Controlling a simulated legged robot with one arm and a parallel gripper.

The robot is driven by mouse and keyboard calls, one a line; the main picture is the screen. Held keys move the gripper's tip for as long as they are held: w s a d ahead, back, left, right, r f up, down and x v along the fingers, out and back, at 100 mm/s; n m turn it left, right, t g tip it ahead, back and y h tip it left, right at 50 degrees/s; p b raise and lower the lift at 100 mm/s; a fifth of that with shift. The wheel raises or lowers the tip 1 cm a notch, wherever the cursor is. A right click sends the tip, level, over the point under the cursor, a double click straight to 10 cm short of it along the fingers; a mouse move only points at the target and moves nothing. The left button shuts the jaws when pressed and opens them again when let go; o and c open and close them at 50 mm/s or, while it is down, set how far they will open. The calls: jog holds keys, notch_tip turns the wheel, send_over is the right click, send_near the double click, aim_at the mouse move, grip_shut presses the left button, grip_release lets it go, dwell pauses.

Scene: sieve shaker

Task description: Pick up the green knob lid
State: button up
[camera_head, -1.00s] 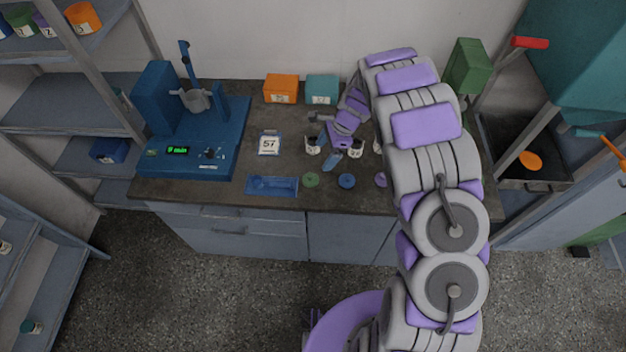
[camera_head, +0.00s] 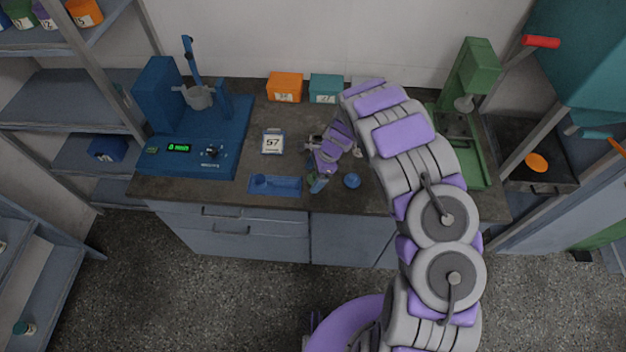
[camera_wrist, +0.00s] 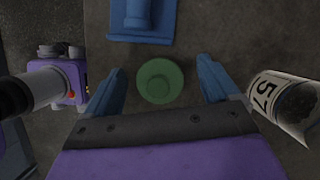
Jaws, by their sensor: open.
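The green knob lid (camera_wrist: 160,81) lies on the dark worktop in the wrist view, between my two blue fingertips and clear of both. My gripper (camera_wrist: 163,88) is open and empty above it, one finger on each side. In the head view my gripper (camera_head: 318,182) is near the front of the worktop and the lid is mostly hidden by it.
A blue machine (camera_head: 200,165) stands left, a green one (camera_head: 478,68) right.

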jog(key=shift+d, duration=0.4)
jog(key=shift+c, duration=0.4)
jog(key=shift+d, duration=0.3)
jog(key=c, duration=0.3)
jog(key=shift+a, duration=0.55)
jog(key=c, duration=0.7)
jog(key=shift+d, duration=0.15)
jog(key=shift+c, duration=0.2)
jog(key=shift+d, duration=0.1)
